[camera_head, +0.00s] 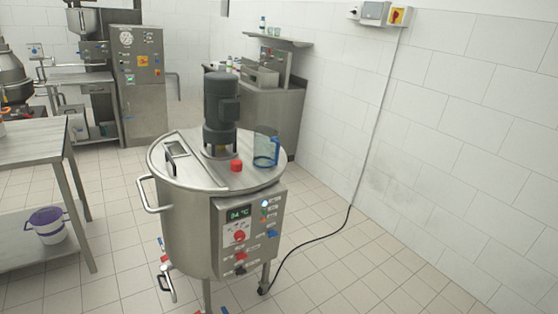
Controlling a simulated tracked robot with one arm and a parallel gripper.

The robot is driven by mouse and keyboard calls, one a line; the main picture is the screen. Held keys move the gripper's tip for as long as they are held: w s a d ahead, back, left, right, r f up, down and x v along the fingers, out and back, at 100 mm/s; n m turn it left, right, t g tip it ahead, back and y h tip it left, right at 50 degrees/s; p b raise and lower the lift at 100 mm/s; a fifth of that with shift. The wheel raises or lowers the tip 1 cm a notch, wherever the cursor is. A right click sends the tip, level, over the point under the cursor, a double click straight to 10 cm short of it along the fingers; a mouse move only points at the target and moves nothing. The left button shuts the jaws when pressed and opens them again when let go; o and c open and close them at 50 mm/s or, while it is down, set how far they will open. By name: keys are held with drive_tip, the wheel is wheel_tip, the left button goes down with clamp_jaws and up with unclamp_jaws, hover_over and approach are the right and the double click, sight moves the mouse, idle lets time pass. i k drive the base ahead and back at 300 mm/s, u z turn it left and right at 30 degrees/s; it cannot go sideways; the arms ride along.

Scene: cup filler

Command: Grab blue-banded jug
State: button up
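A clear jug with blue on its rim, handle and base (265,150) stands upright on the right side of the lid of a round steel tank (190,235). The jug is to the right of a dark grey motor, and its handle faces right. My gripper is not in view, so I cannot see whether it is open or shut.
A red knob (237,165) sits on the lid left of the jug. A steel table (30,140) is at the left, with a white bucket with a purple band (48,222) on its lower shelf. A black cable (320,238) runs from the tank to the tiled wall. Floor right of the tank is mostly clear.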

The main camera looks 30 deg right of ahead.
sight(266, 142)
drive_tip(key=z, duration=1.05)
drive_tip(key=i, duration=2.7)
drive_tip(key=u, duration=0.6)
